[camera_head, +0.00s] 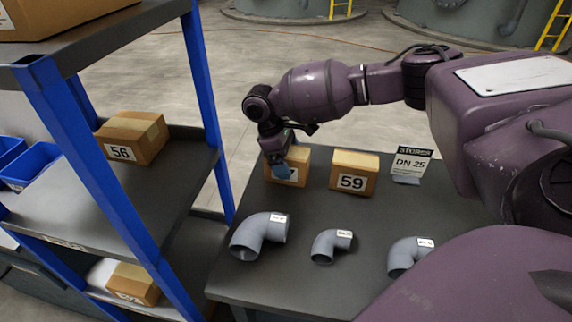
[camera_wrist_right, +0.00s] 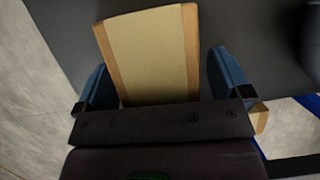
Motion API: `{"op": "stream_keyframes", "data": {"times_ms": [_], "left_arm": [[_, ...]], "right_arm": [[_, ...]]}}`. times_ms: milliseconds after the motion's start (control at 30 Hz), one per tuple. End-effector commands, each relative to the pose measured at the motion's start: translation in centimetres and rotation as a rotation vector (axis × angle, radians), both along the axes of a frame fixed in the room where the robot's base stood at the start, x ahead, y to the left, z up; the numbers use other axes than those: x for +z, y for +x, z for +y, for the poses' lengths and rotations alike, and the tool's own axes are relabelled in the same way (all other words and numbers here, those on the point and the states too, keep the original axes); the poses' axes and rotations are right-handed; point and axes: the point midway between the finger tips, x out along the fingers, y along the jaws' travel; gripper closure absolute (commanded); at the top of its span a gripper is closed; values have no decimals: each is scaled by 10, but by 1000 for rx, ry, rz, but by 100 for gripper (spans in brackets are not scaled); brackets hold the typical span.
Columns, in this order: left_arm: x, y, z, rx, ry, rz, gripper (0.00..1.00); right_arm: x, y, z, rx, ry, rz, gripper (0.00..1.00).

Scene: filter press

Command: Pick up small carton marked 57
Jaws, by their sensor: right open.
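A small brown carton (camera_head: 270,176) stands on the dark table. Its white label is mostly hidden behind my right gripper, so I cannot read its number. My right gripper (camera_head: 285,168) is at this carton, coming from above. In the right wrist view the carton's top with pale tape (camera_wrist_right: 150,55) lies between the two blue fingers of my open right gripper (camera_wrist_right: 163,85). Gaps show on both sides, wider on the right. My left gripper is not in view.
A carton marked 59 (camera_head: 353,173) stands just right on the table, beside a DN 25 sign (camera_head: 410,164). Three grey pipe elbows (camera_head: 262,232) lie in front.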

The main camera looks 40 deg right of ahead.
Motion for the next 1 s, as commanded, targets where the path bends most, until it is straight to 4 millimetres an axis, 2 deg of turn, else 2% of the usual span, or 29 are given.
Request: {"op": "stream_keyframes", "data": {"times_ms": [767, 1000], "left_arm": [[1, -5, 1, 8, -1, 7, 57], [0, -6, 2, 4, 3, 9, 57]], "right_arm": [[-3, 0, 0, 0, 0, -1, 4], [-3, 0, 0, 0, -1, -1, 41]]}}
